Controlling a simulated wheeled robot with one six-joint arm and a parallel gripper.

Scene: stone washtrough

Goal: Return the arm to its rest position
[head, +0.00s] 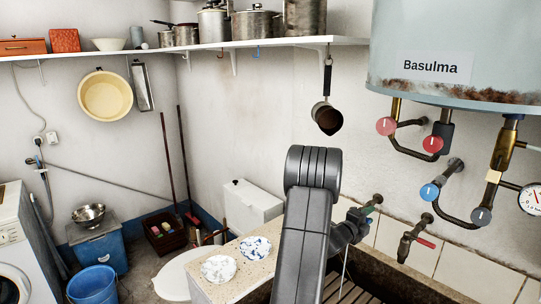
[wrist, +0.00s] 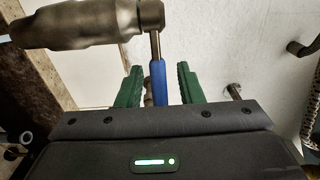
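My arm rises from the bottom middle of the head view and bends toward the wall on the right. My gripper (head: 366,212) is at the wall-side tap (head: 377,199), above the stone washtrough (head: 380,278). In the wrist view, my gripper's two green fingers (wrist: 158,86) stand apart. The tap's blue lever (wrist: 159,84) lies between them, with a gap visible on each side. The metal tap body (wrist: 95,24) crosses the upper left of the wrist view. The gripper appears to hold nothing. In the head view the lever is mostly hidden by my gripper.
A second tap with a red lever (head: 425,242) sticks out to the right. The water heater (head: 455,50), with its pipes and valves, hangs above right. A dark pan (head: 326,117) hangs from the shelf (head: 270,43). Two plates (head: 219,268) lie on the ledge left of my arm.

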